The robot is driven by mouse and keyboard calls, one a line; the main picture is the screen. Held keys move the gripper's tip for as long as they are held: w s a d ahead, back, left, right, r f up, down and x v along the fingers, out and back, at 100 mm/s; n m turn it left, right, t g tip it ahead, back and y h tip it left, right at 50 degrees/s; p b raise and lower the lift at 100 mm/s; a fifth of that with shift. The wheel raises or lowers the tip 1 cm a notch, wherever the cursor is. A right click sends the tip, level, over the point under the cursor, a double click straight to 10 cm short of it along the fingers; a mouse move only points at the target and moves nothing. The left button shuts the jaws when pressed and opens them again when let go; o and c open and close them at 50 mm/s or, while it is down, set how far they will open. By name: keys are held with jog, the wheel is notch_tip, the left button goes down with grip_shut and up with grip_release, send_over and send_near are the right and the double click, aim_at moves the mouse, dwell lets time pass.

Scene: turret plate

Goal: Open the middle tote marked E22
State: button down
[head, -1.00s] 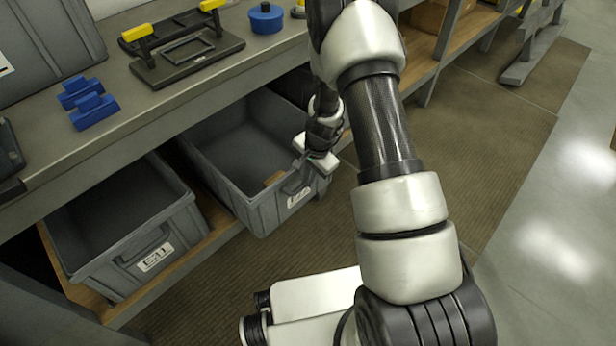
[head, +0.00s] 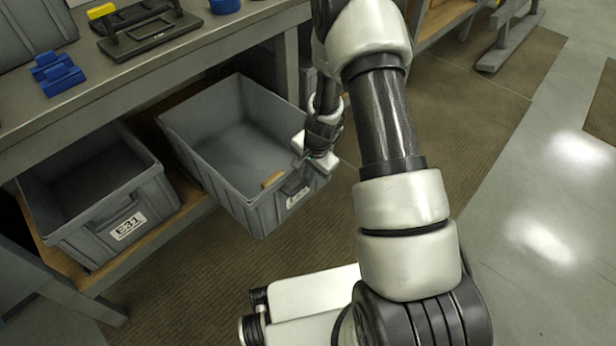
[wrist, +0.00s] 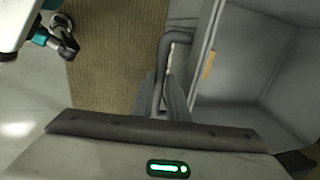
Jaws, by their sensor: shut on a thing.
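The middle tote (head: 232,190) is a grey open bin, pulled well out from under the bench in the head view. Its front label (head: 297,198) is partly covered and I cannot read it. A small tan piece (head: 272,180) lies inside near the front, and it also shows in the wrist view (wrist: 209,65). My gripper (head: 303,172) is at the tote's front and shut on its handle. In the wrist view the dark handle (wrist: 164,60) runs up from between the fingers (wrist: 172,98), beside the tote's wall (wrist: 208,35).
A grey tote marked E31 (head: 95,228) sits to the left on the wooden lower shelf (head: 190,205). Brown matting (head: 240,265) lies clear in front.

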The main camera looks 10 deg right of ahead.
jog(key=shift+s+d, duration=0.15)
jog(key=shift+s, duration=0.15)
jog(key=c, duration=1.7)
grip_release()
jog(key=s+r+p, duration=0.1)
jog(key=r, duration=0.4)
jog(key=d+r+p, duration=0.1)
jog(key=r+p, duration=0.1)
jog(key=r, duration=0.4)
jog(key=s+r+p, duration=0.1)
jog(key=r+p, duration=0.1)
jog(key=r, duration=0.4)
jog(key=shift+s+d, duration=0.35)
jog(key=shift+d, duration=0.05)
